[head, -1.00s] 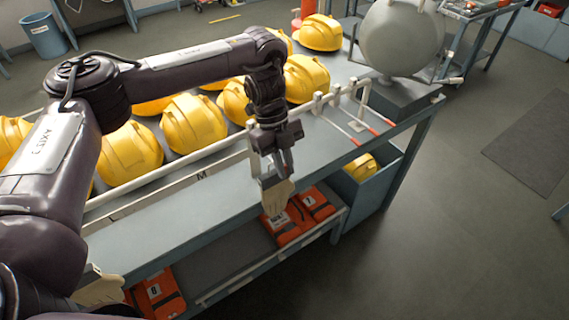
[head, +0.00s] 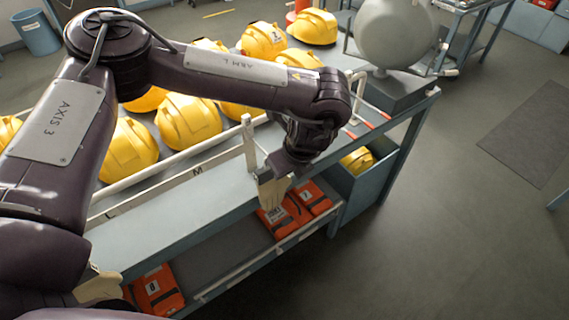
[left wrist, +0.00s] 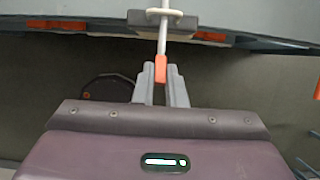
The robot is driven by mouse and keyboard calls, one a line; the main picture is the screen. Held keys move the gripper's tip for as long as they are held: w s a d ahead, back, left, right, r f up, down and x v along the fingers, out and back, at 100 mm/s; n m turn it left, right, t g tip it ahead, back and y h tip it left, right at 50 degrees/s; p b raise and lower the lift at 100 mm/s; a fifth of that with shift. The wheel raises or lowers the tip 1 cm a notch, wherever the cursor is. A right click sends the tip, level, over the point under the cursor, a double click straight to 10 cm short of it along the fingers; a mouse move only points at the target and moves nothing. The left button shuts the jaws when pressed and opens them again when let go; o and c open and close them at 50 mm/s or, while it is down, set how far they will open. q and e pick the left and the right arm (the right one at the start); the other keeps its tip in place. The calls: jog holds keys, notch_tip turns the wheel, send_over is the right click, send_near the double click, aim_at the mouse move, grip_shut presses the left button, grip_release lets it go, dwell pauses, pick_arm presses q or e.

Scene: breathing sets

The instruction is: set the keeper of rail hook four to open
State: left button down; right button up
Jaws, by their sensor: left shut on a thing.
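In the left wrist view, the fingers of my left gripper (left wrist: 160,80) are shut on the orange tip of a thin pale lever (left wrist: 163,40), seemingly a hook's keeper. The lever runs away from the fingers to a cream ring beside a grey block (left wrist: 148,19). In the head view, my left wrist is low over the bench's front edge and its fingers are hidden. Orange-tipped rods (head: 368,125) show right of my wrist. I cannot read a hook number. My right gripper is out of view.
Yellow helmets (head: 188,122) fill the bench top behind the rail. Orange packs (head: 158,291) lie on the lower shelf. A grey sphere (head: 395,35) stands at the bench's right end.

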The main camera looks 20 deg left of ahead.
pick_arm(q)
jog(key=shift+s+d+f+t+y+b, duration=0.15)
jog(key=shift+f+t+y+b, duration=0.25)
jog(key=shift+t+y, duration=0.45)
jog(key=shift+d+f+t+y+b, duration=0.1)
jog(key=shift+f+t+y+b, duration=0.15)
jog(key=shift+t+y+b, duration=0.55)
jog(key=shift+s+d+f+t+y+b, duration=0.15)
jog(key=shift+f+t+y, duration=0.25)
jog(key=shift+y, duration=0.75)
jog(key=c, duration=1.5)
grip_release()
